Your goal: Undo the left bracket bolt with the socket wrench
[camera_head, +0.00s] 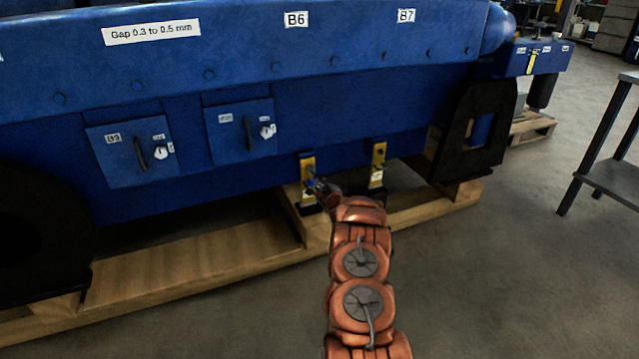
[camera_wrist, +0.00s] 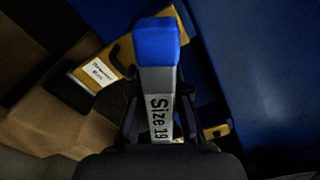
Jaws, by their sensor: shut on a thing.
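My gripper (camera_wrist: 158,122) is shut on the socket wrench (camera_wrist: 158,75), which has a blue end and a grey shaft labelled "Size 19". In the head view my gripper (camera_head: 320,187) is at the left yellow bracket (camera_head: 307,163), low on the blue engine's side, and covers part of it. A yellow bracket (camera_wrist: 75,88) with a white label lies behind the wrench in the wrist view. The bolt is hidden; I cannot tell whether the socket is on it. The right yellow bracket (camera_head: 378,158) stands clear of my gripper.
The blue engine (camera_head: 340,110) sits on a wooden pallet (camera_head: 200,262) just ahead of my arm. A black support foot (camera_head: 470,135) is right of the brackets. A grey metal table (camera_head: 612,180) stands at the far right. The floor (camera_head: 500,270) to the right is clear.

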